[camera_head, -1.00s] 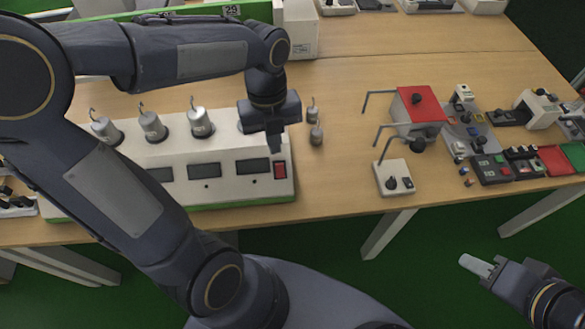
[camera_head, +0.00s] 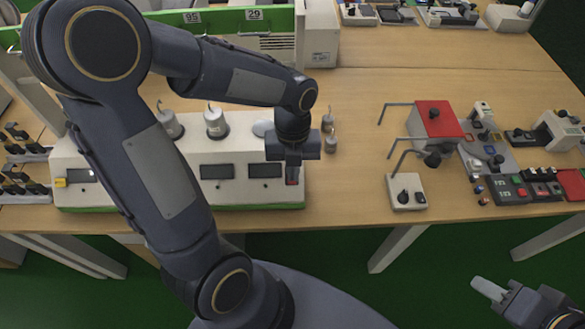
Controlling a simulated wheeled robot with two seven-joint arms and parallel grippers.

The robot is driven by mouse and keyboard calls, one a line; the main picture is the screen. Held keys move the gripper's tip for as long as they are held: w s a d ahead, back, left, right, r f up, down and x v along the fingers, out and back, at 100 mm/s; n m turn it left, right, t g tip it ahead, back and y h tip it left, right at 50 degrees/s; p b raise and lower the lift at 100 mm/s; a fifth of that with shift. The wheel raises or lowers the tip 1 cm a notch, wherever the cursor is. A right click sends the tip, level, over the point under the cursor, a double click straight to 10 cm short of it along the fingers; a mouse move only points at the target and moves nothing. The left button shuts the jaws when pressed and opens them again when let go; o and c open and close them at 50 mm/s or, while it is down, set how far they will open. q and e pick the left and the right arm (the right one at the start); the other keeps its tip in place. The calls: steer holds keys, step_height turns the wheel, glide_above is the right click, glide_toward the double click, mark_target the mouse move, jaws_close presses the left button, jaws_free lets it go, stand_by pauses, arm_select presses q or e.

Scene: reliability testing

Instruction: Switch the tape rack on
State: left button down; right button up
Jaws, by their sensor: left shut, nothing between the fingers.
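The tape rack (camera_head: 140,191) is a long white unit with a green base, dark displays on its front and metal weights with hooks on top. Its red switch (camera_head: 292,181) is at the right end of the front, mostly hidden behind my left gripper (camera_head: 292,180). The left gripper is shut and empty, pointing down right at the switch; I cannot tell whether it touches it. My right gripper (camera_head: 488,289) is at the lower right, away from the table, over the green floor; its finger gap cannot be made out.
A red-topped box (camera_head: 435,120) and a small white switch box (camera_head: 405,191) stand further right, with several devices beyond. A white box (camera_head: 320,35) stands behind. The wooden table (camera_head: 355,190) is bare between.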

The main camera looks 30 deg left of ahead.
mark_target(293, 184)
arm_select(q)
steer(key=f, duration=0.1)
steer(key=w+f, duration=0.1)
steer(key=w+a+f, duration=0.1)
steer(key=f, duration=0.1)
steer(key=shift+p, duration=0.3)
steer(key=shift+w+a+f, duration=0.35)
steer(key=shift+w, duration=0.05)
steer(key=shift+d, duration=0.1)
